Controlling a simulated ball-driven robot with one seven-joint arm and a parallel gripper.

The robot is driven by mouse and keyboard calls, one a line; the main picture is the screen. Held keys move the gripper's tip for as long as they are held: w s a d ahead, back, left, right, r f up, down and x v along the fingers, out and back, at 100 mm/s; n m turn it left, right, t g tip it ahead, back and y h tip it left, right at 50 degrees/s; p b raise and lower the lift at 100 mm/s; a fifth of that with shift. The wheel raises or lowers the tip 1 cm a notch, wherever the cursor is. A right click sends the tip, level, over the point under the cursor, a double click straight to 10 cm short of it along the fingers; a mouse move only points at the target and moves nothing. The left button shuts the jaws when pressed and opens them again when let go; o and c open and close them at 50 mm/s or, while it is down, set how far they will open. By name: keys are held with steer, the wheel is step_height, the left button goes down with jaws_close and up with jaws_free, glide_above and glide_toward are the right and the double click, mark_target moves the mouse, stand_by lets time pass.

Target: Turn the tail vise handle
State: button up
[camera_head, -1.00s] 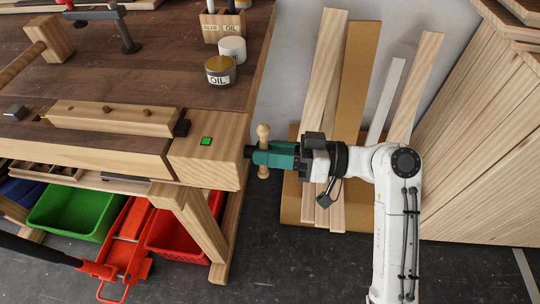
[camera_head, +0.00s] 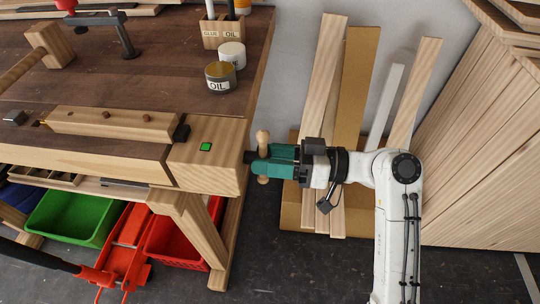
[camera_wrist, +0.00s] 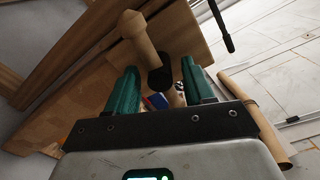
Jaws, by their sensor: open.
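The tail vise handle (camera_head: 263,137) is a pale wooden bar with rounded ends, standing roughly upright in the head view at the right end of the bench. It passes through a dark screw hub (camera_head: 249,157) on the wooden vise block (camera_head: 215,165). My gripper (camera_head: 260,160) has teal fingers and is open, reaching in from the right with its tips close to the handle. In the wrist view the handle (camera_wrist: 137,34) rises beyond the two spread fingers (camera_wrist: 160,72), with the dark hub between them. Whether the fingers touch the handle cannot be told.
Tins (camera_head: 220,77) and a wooden holder (camera_head: 223,32) stand on the bench top (camera_head: 130,75). Planks (camera_head: 350,110) lean on the wall behind my arm. Green (camera_head: 70,215) and red bins lie under the bench. The dark floor below my gripper is clear.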

steer(key=d, duration=1)
steer(key=shift+s+d, duration=0.15)
steer(key=shift+d, duration=0.25)
